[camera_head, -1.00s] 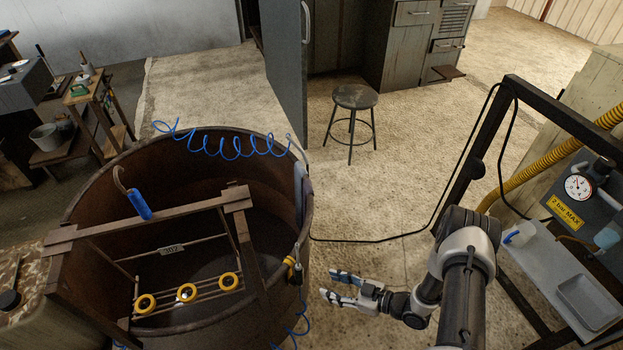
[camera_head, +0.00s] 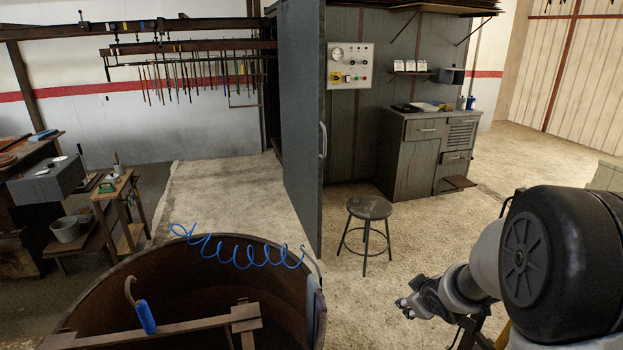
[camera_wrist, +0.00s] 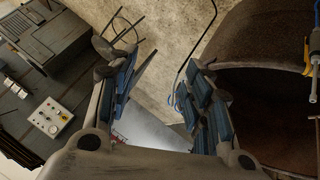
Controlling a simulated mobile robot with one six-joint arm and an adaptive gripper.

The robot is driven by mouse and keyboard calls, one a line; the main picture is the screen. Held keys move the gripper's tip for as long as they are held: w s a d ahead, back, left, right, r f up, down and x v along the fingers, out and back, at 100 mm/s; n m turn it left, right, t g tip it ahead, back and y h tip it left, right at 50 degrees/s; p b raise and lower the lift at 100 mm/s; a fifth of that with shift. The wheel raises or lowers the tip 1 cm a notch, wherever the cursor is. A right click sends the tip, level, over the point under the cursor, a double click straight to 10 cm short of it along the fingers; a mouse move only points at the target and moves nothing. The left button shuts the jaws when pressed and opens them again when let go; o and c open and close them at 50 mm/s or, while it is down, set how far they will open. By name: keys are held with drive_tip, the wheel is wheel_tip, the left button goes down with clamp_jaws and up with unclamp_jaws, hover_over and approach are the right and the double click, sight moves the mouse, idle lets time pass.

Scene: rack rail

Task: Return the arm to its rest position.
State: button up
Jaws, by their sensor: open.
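My arm shows at the lower right of the head view, folded close to the camera. My gripper (camera_head: 408,305) points left over the bare floor, to the right of the big rusty drum (camera_head: 170,270). In the wrist view my gripper (camera_wrist: 155,90) has its two blue-padded fingers spread apart, with nothing between them but floor and a grey panel behind. The drum (camera_wrist: 265,80) also shows at the right of the wrist view, apart from the fingers.
A round stool (camera_head: 369,208) stands on the floor ahead. A tall grey door (camera_head: 303,130) stands behind the drum. A blue coiled hose (camera_head: 240,252) hangs at the drum's rim, and a blue-handled hook (camera_head: 145,316) is on the frame over it. The floor between stool and drum is clear.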

drive_tip(key=s+a+r+m+g+h, duration=0.1)
drive_tip(key=s+a+r+m, duration=0.2)
drive_tip(key=s+r, duration=0.6)
drive_tip(key=s+a+r+m+g, duration=0.1)
drive_tip(key=s+a+r+m, duration=0.35)
drive_tip(key=s, duration=0.75)
drive_tip(key=s+a+r+g+y, duration=0.1)
drive_tip(key=s+a, duration=0.2)
drive_tip(key=s, duration=0.9)
drive_tip(key=shift+a+n+g+y, duration=0.25)
drive_tip(key=shift+n+g+y, duration=0.05)
drive_tip(key=shift+n+y, duration=0.1)
drive_tip(key=shift+c, duration=0.2)
